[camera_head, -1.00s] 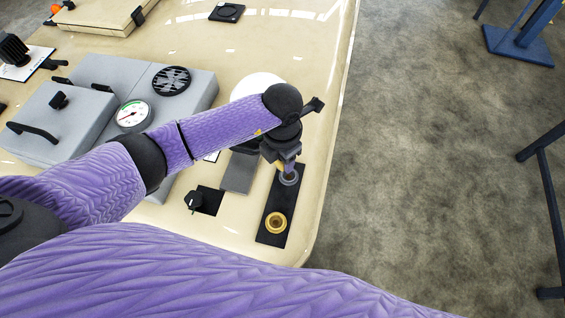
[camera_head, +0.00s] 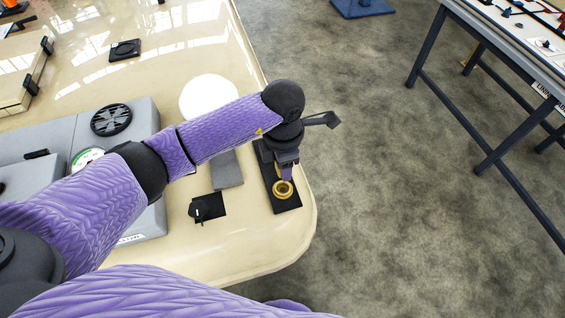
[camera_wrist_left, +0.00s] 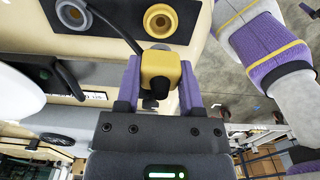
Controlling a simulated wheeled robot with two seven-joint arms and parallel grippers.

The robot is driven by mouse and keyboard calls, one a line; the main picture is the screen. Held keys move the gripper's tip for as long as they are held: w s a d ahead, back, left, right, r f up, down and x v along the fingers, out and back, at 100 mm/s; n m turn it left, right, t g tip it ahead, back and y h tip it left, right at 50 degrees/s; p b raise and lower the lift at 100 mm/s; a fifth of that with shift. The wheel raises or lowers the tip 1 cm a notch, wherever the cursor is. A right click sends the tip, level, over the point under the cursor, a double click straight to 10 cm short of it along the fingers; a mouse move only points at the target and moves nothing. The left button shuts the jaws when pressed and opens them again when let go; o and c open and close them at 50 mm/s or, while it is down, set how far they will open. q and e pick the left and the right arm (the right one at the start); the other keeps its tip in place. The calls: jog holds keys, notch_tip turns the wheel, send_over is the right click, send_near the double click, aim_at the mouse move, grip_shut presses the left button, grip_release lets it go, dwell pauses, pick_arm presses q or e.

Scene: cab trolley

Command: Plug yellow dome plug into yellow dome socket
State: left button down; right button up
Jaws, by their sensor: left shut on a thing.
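The yellow dome socket (camera_head: 283,190) is a gold ring on a black plate (camera_head: 291,204) near the table's right edge. It also shows at the top of the left wrist view (camera_wrist_left: 160,20). My left gripper (camera_head: 287,173) is just behind the socket in the head view. In the wrist view its purple fingers (camera_wrist_left: 159,85) are shut on the yellow plug (camera_wrist_left: 160,70). The plug appears close to the socket but apart from it. The gripper hides the plug in the head view. My right gripper is not in view.
A grey socket (camera_wrist_left: 72,14) shares the black plate, with a dark cable (camera_wrist_left: 115,30) crossing near it. A black knob (camera_head: 199,209), a grey plate (camera_head: 226,170) and a white disc (camera_head: 208,96) lie left of it. Grey boxes (camera_head: 50,143) stand further left.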

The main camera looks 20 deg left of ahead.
pick_arm(q)
jog(key=b, duration=0.3)
send_over(283, 190)
jog(key=shift+f, duration=2.05)
jog(key=shift+f+b, duration=0.9)
jog(key=shift+f, duration=0.05)
jog(key=shift+r, duration=0.1)
jog(key=shift+f+b, duration=0.45)
jog(key=shift+f, duration=0.15)
jog(key=shift+c, duration=0.7)
grip_release()
notch_tip(283, 190, up, 10)
jog(key=shift+r+p, duration=0.1)
jog(key=shift+p, duration=0.55)
